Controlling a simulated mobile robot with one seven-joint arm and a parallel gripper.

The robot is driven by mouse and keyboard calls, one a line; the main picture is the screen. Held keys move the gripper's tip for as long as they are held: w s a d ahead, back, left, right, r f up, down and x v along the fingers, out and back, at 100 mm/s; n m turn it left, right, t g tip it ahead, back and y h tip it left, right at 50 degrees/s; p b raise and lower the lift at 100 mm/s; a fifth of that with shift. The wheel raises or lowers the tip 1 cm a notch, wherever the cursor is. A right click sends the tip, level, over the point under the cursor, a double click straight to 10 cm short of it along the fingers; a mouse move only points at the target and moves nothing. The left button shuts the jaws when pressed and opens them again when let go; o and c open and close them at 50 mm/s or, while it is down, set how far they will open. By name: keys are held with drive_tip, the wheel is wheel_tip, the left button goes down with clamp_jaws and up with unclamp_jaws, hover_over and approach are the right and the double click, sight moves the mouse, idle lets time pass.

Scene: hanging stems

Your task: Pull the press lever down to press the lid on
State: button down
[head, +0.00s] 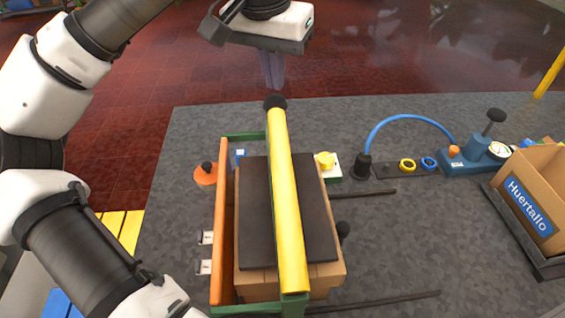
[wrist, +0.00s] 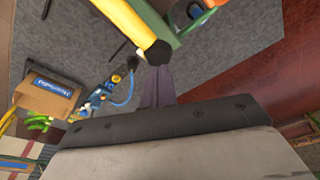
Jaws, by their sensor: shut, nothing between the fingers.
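The press lever is a long yellow bar (head: 287,200) lying lengthwise above a dark flat plate (head: 255,215) on a cardboard box (head: 290,280). A black knob (head: 275,102) caps its far end. My gripper (head: 272,86) is at the far end of the lever, its purple fingers pointing down, shut and empty. In the head view the fingertips show just beyond the knob. In the wrist view, my shut fingers (wrist: 157,92) reach toward the knob (wrist: 158,53) on the yellow bar (wrist: 130,25). Whether they touch it is unclear.
An orange rail (head: 220,240) and green frame parts flank the box. To the right are a blue hose (head: 410,118), a blue pump with a gauge (head: 475,153) and a labelled carton (head: 535,195). The grey mat between has free room.

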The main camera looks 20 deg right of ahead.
sight(275, 97)
drive_tip(key=shift+f, duration=0.15)
drive_tip(key=shift+f+b, duration=1.35)
drive_tip(key=shift+f, duration=0.45)
drive_tip(key=shift+f+b, duration=1)
drive_tip(key=shift+f, duration=0.75)
idle(4.3)
